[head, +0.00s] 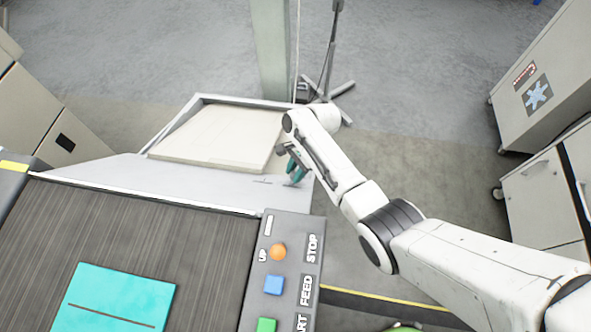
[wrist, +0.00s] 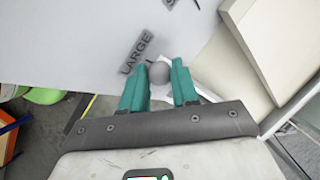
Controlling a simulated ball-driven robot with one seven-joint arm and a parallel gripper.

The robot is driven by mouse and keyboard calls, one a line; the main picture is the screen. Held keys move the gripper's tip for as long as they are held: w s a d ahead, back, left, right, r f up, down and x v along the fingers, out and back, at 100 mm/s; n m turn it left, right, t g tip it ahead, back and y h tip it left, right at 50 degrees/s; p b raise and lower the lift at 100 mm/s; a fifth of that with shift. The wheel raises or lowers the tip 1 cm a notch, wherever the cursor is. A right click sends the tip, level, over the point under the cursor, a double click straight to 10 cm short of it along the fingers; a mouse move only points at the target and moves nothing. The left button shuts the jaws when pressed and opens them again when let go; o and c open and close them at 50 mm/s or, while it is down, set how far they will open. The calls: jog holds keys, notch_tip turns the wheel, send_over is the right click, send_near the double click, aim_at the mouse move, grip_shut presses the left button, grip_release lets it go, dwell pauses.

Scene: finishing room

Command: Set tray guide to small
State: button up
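The tray guide's grey round knob (wrist: 159,74) shows in the wrist view, beside the printed word LARGE (wrist: 137,52) on a pale sheet-metal surface. Part of a second label (wrist: 169,4), perhaps starting with S, is cut off at the top edge. In the head view my gripper (head: 294,172) is at the right front corner of the tray (head: 196,101); the knob is hidden there.
A dark conveyor (head: 190,232) with a teal panel (head: 116,298) lies at the left front. A control box (head: 293,262) with coloured buttons stands beside it. A post (head: 275,50) and a stand (head: 330,85) are behind; cabinets (head: 542,200) are right.

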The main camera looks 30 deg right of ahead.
grip_shut()
jog(key=w+a+b, duration=0.1)
jog(key=a, duration=0.1)
jog(key=w+a+b, duration=0.1)
jog(key=w+a, duration=0.1)
jog(key=w+a+b, duration=0.2)
jog(key=a, duration=0.1)
jog(key=shift+w+f, duration=0.1)
jog(key=shift+w, duration=0.05)
jog(key=shift+w+a, duration=0.2)
jog(key=shift+a, duration=0.1)
jog(key=shift+r, duration=0.2)
jog(key=o, duration=0.6)
grip_release()
jog(key=shift+a, duration=0.15)
jog(key=shift+c, duration=0.2)
